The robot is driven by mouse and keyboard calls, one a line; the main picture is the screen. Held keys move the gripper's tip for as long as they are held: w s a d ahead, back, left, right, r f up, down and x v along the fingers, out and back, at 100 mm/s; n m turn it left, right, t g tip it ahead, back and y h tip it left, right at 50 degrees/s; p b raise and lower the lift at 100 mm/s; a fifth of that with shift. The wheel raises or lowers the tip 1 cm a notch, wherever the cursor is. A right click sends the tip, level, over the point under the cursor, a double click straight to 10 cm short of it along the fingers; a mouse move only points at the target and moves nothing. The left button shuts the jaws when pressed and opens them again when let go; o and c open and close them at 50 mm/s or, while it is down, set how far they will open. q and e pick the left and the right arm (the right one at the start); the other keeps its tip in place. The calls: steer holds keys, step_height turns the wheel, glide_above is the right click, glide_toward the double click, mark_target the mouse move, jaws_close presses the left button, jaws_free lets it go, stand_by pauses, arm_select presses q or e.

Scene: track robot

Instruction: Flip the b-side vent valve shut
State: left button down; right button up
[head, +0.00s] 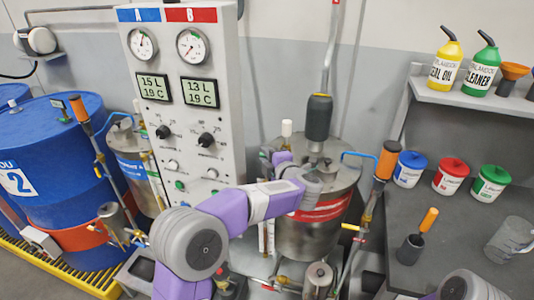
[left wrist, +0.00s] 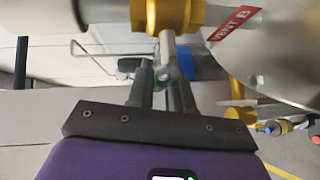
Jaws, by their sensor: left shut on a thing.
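The b-side vent valve (left wrist: 168,15) shows at the top of the left wrist view as a yellow-gold body with a grey metal lever (left wrist: 167,46) hanging from it. A red "VENT B" tag (left wrist: 232,22) is beside it. My left gripper (left wrist: 165,78) is shut on the lever, with one dark finger on each side. There my arm hides the valve and fingertips. My right gripper is out of view.
The gauge panel (head: 185,95) stands left of the tank. A dark-handled hose fitting (head: 318,118) rises above the tank lid. An orange-handled tool (head: 387,160) stands right of the tank. A grey bench (head: 455,215) with lidded tubs is at the right.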

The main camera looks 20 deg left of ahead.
arm_select(q)
steer(key=shift+d, duration=0.1)
steer(key=c, duration=1.1)
jaws_free()
steer(key=p+v, duration=0.1)
steer(key=v, duration=0.6)
steer(key=shift+s+d, duration=0.2)
